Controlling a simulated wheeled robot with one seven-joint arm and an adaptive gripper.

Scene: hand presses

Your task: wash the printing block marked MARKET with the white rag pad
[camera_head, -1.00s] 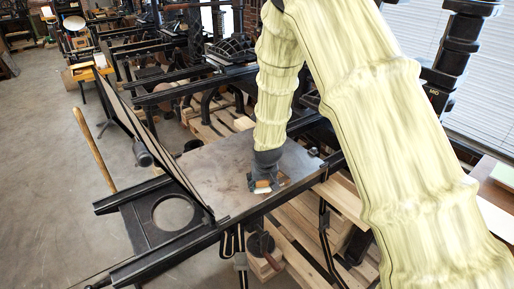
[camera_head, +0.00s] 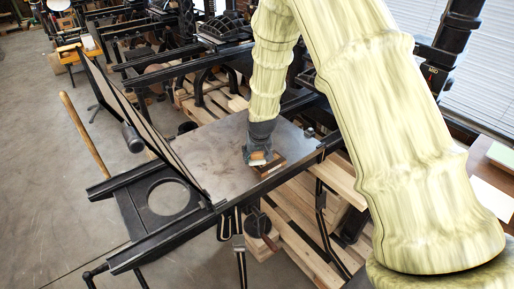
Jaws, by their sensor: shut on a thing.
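My gripper (camera_head: 257,153) points down over the press's metal bed, near its front right edge. It is shut on a small pale thing, which I take for the white rag pad (camera_head: 258,157); only a little of it shows. A brown block (camera_head: 272,166) lies on the bed, partly hidden under and just right of the gripper. No lettering can be read on it, so I cannot confirm the MARKET mark. The pad appears low over or on the block; contact is too small to tell.
The flat metal bed (camera_head: 205,150) is clear to the left of the gripper. A raised hinged frame (camera_head: 128,110) and a black plate with a round hole (camera_head: 140,215) stand at left. Wooden pallets (camera_head: 300,225) lie below. A small dark object (camera_head: 309,132) stands at the bed's right corner.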

